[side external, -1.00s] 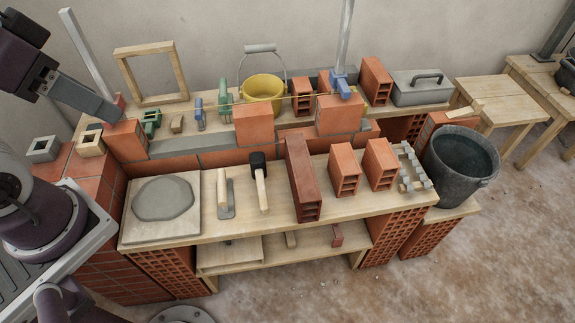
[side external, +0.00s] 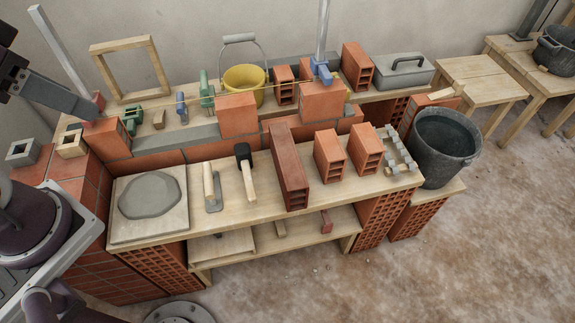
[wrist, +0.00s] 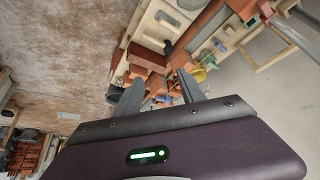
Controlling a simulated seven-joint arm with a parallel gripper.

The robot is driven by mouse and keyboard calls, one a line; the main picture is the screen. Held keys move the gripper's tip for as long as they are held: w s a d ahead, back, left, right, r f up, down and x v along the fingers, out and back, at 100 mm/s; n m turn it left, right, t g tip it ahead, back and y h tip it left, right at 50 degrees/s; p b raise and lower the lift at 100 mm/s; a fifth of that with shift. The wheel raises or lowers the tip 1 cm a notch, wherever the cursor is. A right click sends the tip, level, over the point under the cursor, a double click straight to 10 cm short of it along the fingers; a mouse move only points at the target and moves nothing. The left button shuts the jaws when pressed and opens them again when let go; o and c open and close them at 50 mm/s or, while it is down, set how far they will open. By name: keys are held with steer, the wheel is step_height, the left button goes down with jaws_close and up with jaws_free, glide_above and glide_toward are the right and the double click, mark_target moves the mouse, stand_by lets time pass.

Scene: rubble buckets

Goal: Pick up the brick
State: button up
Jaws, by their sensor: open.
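Several orange-red bricks are in view, and I cannot tell which one is meant. A long dark-red brick (side external: 287,165) lies on the bench in the side external view. Two shorter hollow bricks, a left one (side external: 328,156) and a right one (side external: 366,150), stand to its right. More sit on the low wall: a left-end brick (side external: 107,138), a middle one (side external: 238,116) and a right one (side external: 322,103). My gripper (side external: 88,108) is at the upper left, in front of the left-end brick in the picture. In the wrist view my gripper (wrist: 158,90) has its fingers apart, with nothing held.
A mortar board (side external: 149,220), a trowel (side external: 213,188) and a mallet (side external: 245,168) lie on the bench. A yellow bucket (side external: 244,86) and a grey toolbox (side external: 404,72) stand on the back shelf. A dark bucket (side external: 440,150) is at right. The floor at lower right is open.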

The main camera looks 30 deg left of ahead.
steer(key=o, duration=0.7)
